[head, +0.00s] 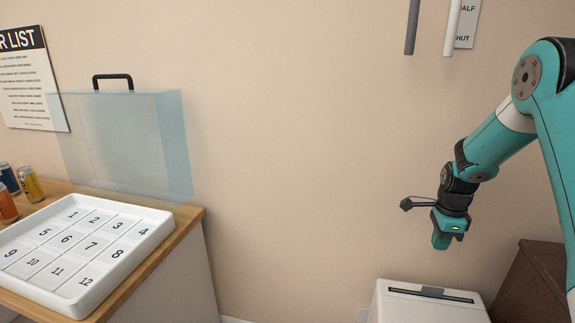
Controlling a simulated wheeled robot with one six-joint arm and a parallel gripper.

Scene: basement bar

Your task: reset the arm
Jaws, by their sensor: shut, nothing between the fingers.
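My arm, teal and white, reaches in from the right edge of the head view and bends down to the left. My gripper (441,241) hangs at its end, pointing down, in front of the bare wall. It is shut and holds nothing. It is above a white box-shaped unit (420,309) and apart from it in the picture. A small dark part on a thin stalk sticks out to the left of the wrist.
A wooden counter (190,218) at left carries a white numbered tray (160,232), a clear handled cover (120,140) and several cans (30,184). A dark brown cabinet (530,285) stands lower right. Two rods (412,27) hang at the top. The wall's middle is clear.

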